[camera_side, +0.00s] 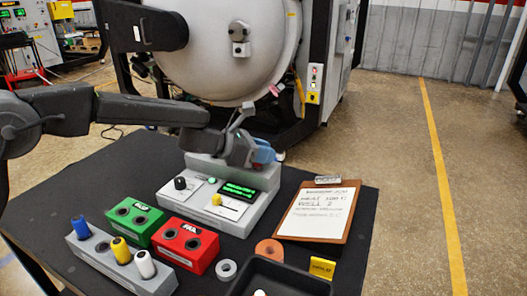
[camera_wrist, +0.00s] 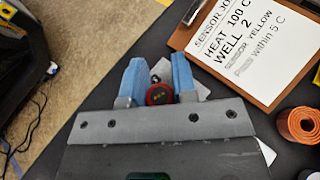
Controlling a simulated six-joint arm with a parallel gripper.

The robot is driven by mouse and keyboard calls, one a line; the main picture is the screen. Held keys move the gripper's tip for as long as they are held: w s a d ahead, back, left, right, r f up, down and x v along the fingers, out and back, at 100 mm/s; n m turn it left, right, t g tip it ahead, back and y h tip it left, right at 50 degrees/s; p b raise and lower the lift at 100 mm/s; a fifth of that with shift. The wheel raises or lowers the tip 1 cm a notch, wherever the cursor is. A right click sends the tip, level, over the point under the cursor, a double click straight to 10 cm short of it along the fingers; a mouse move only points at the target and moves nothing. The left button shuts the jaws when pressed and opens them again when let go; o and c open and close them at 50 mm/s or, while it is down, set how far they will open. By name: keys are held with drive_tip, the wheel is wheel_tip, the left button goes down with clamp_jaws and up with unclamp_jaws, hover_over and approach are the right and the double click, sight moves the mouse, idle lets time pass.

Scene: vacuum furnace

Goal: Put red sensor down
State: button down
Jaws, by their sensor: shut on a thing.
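My gripper (camera_side: 264,152) is over the back right part of the grey instrument with a green display (camera_side: 262,204). In the wrist view its two blue fingers (camera_wrist: 157,84) are shut on the red sensor (camera_wrist: 158,94), whose round red top with a dark face shows between them. A grey rack (camera_side: 100,262) at the front left holds a blue sensor (camera_side: 80,227), a yellow sensor (camera_side: 121,250) and a white sensor (camera_side: 144,264).
A green two-hole block (camera_side: 133,222) and a red two-hole block (camera_side: 186,245) stand by the rack. A clipboard (camera_side: 318,212) lies at right.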

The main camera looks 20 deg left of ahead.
drive_tip(key=shift+f, duration=0.2)
drive_tip(key=c, duration=0.9)
unclamp_jaws()
drive_tip(key=shift+r, duration=0.25)
drive_tip(key=v, duration=1.2)
